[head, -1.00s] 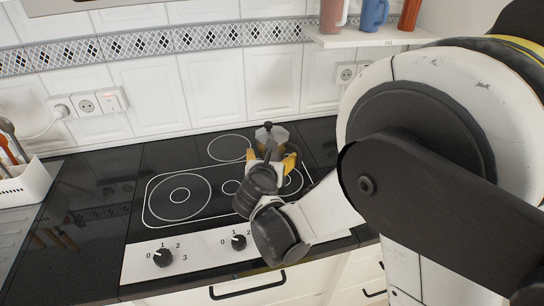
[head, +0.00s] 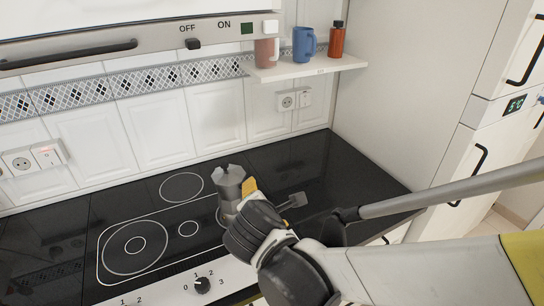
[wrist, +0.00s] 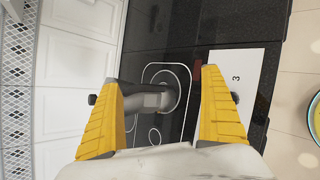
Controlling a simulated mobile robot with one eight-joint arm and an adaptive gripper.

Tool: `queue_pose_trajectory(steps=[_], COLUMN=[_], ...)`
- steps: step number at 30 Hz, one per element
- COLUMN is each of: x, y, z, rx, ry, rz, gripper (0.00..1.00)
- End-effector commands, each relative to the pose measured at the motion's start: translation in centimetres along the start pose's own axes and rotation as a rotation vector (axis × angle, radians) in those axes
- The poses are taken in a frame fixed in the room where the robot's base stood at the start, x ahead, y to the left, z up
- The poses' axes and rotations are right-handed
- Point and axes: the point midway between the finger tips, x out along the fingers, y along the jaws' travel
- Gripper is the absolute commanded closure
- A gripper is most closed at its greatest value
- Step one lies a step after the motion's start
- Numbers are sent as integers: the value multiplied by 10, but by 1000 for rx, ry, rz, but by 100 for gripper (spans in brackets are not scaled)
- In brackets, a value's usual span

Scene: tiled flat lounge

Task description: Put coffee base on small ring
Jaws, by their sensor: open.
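The coffee base, a grey metal faceted pot (head: 229,184), stands on the right part of the black hob. In the wrist view it (wrist: 150,101) shows between my fingers, over or beside a large ring. The smallest ring (head: 188,229) is on the hob just left of the pot and looks empty. My gripper (head: 272,196) is at the pot's right side, and its yellow fingers in the wrist view (wrist: 161,80) are spread wide. It is open and does not grip the pot. The gripper hides the pot's lower right side.
A large double ring (head: 135,246) lies at the left and an empty ring (head: 181,187) at the back. Knobs (head: 202,285) line the front. A shelf (head: 305,67) with mugs overhangs the back. Counter right of the hob (head: 330,165) is clear.

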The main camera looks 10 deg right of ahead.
Motion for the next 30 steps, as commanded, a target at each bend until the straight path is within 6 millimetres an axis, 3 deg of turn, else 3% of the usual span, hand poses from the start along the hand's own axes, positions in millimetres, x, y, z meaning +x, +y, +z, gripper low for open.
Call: queue_pose_trajectory(steps=[1,6,9,13,18,30], x=[-8,-44,-68,-90,-102,-102], y=[-19,-73,-97,-115,-123,-122], z=[23,67,77,82,82,81], rx=[216,1024,1438,1827,2047,2062], ry=[14,45,41,27,19,20], rz=[-52,-215,-292,-360,-399,-402], gripper=[7,7,7,7,7,7])
